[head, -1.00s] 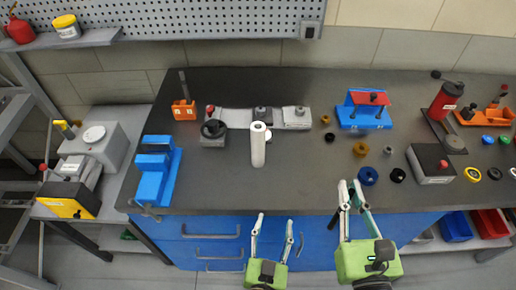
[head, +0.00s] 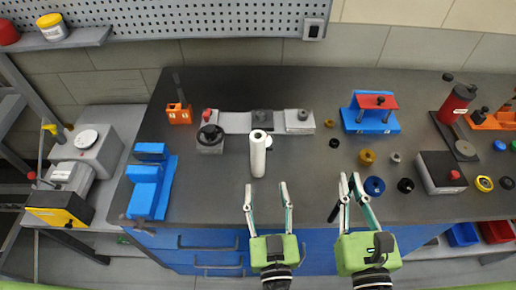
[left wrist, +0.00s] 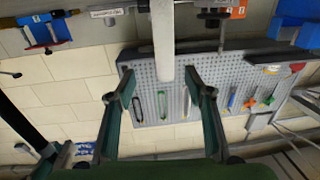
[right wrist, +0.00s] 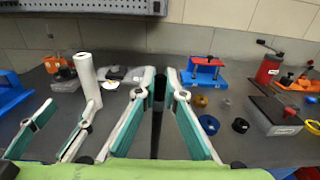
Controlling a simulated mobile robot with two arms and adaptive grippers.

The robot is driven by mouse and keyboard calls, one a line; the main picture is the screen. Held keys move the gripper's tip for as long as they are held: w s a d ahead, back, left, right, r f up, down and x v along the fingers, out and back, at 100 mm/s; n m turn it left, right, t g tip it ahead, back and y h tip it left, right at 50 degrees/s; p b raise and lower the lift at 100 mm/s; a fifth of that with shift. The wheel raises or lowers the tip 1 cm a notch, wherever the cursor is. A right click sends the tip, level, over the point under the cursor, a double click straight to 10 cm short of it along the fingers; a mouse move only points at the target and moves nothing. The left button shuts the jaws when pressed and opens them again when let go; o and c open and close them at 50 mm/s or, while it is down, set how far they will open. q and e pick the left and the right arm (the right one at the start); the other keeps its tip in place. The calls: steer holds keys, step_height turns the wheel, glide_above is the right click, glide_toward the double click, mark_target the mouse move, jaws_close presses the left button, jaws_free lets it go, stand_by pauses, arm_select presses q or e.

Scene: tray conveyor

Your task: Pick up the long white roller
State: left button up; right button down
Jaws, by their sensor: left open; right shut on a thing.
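The long white roller (head: 258,158) stands upright on the dark workbench, near its front-middle part. It also shows in the left wrist view (left wrist: 162,45), above and between the fingertips, and in the right wrist view (right wrist: 88,80). My left gripper (head: 266,187) is open and empty, its fingers pointing at the roller from the front edge; the roller appears just beyond the fingertips. I cannot tell the exact gap. My right gripper (head: 347,180) is shut on a thin black rod (right wrist: 157,110), to the right of the left gripper.
Behind the roller are a grey fixture with a black knob (head: 211,138) and pale blocks (head: 298,121). A blue vise (head: 150,190) stands left. A blue and red fixture (head: 370,115) and several small rings, including a blue one (head: 374,186), lie right.

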mark_target(259, 156)
steer(key=shift+s+r+p, duration=0.2)
steer(key=shift+r+p, duration=0.2)
steer(key=shift+r, duration=0.1)
steer(key=shift+s+r+p, duration=0.15)
steer(key=shift+r+p, duration=0.25)
steer(key=shift+r, duration=0.1)
arm_select(q)
steer(key=w, duration=0.6)
steer(key=shift+w+a+r, duration=0.1)
steer(key=shift+a+r, duration=0.1)
steer(key=shift+a, duration=0.2)
arm_select(e)
steer(key=shift+w, duration=0.15)
arm_select(q)
steer(key=w+p, duration=0.1)
steer(key=w, duration=0.1)
steer(key=w+a, duration=0.1)
steer(key=w, duration=0.1)
steer(key=shift+p, duration=0.35)
arm_select(e)
steer(key=shift+r, duration=0.85)
arm_select(q)
steer(key=shift+w+f, duration=0.1)
steer(key=shift+w, duration=0.4)
steer(key=c, duration=0.5)
jaws_close()
